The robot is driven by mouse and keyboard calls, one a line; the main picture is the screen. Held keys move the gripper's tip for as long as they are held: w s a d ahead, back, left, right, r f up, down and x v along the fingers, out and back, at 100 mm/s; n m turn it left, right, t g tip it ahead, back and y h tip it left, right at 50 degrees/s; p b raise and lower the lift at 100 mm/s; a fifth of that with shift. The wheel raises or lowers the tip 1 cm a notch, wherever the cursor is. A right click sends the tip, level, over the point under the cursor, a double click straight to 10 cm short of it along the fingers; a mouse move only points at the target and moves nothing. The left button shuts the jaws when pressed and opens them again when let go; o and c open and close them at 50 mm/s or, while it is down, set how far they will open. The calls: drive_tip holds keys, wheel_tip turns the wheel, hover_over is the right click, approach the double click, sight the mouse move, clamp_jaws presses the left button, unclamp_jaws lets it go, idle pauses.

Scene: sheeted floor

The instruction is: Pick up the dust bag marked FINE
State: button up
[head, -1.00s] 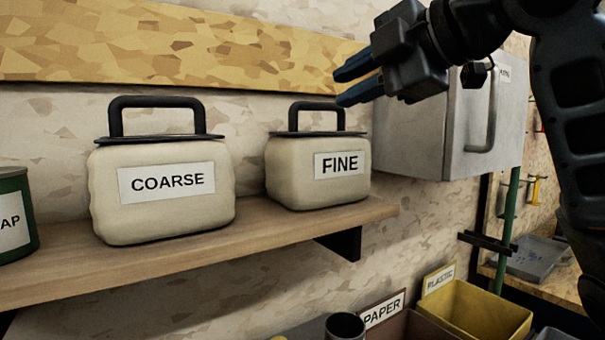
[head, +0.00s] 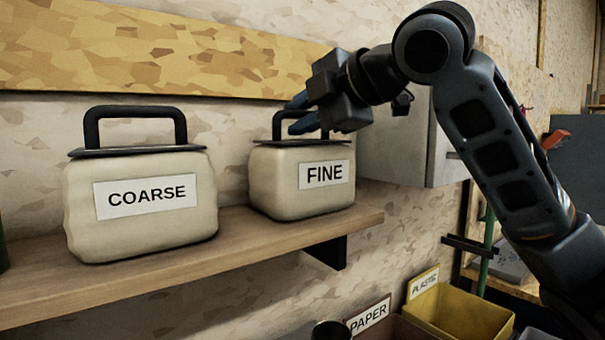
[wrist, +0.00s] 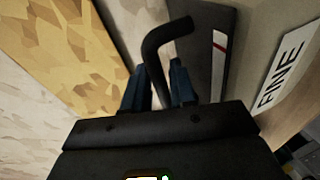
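The dust bag marked FINE (head: 290,180) is a cream bag with a dark top plate and a black loop handle (head: 279,122). It stands upright on the wooden shelf. Its label (wrist: 285,68) shows at the right in the wrist view. My gripper (head: 299,114) is at the handle, above the bag's top. In the wrist view, the blue fingers of my gripper (wrist: 158,78) are apart, with the black handle (wrist: 157,58) between them. I cannot tell whether either finger touches it. My gripper hides part of the handle in the head view.
A similar bag marked COARSE (head: 140,205) stands to the left on the same shelf (head: 180,256). A grey cabinet (head: 405,145) is on the wall just right of the FINE bag. A yellow PLASTIC bin (head: 460,315) and a PAPER bin (head: 395,329) are below.

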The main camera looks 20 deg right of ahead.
clamp_jaws()
idle(1.4)
